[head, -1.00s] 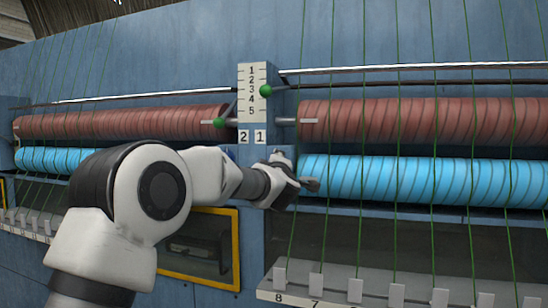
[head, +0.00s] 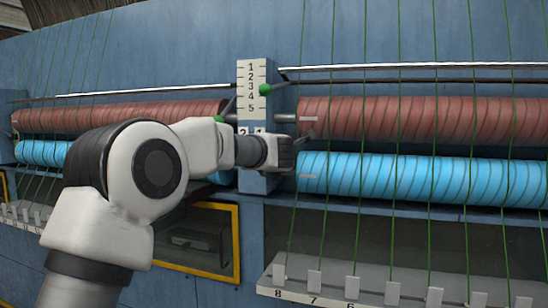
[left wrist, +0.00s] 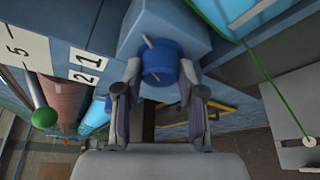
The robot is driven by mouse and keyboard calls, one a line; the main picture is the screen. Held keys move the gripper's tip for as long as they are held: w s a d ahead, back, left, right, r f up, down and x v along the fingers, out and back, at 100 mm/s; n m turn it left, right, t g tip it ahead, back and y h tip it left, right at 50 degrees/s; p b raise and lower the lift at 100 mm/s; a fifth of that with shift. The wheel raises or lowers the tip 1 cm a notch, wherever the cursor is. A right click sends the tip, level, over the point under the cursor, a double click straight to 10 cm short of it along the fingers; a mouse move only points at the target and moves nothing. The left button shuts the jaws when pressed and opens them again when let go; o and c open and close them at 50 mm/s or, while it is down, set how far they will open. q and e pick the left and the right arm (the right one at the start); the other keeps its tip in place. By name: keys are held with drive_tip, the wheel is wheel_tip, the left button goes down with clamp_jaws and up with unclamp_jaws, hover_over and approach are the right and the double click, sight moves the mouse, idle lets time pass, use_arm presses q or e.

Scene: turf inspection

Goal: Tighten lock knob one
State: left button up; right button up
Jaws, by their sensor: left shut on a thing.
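A blue lock knob (left wrist: 161,61) with a pale bar across its face sits on a blue block in the left wrist view. My left gripper (left wrist: 160,72) is shut on this knob, with one finger on each side of it. In the head view my left gripper (head: 287,150) is at the right side of the central post, below the number scale (head: 252,90). There the gripper and wrist hide the knob and cover part of the number plates. Plates marked 1 and 2 (left wrist: 86,68) show beside the block in the left wrist view. My right gripper is in neither view.
Red rollers (head: 420,121) and blue rollers (head: 420,180) run to both sides of the post. Green strands hang in front of the rollers. A numbered ledge (head: 330,295) juts out at the lower right.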

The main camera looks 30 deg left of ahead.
use_arm(q)
drive_tip(key=n+h, duration=0.1)
drive_tip(key=n, duration=0.1)
drive_tip(key=r+n+h, duration=0.1)
drive_tip(key=n, duration=0.1)
drive_tip(key=shift+n+h, duration=0.3)
idle(0.4)
drive_tip(key=o, duration=1.1)
drive_tip(key=shift+o, duration=0.2)
drive_tip(key=shift+f, duration=0.15)
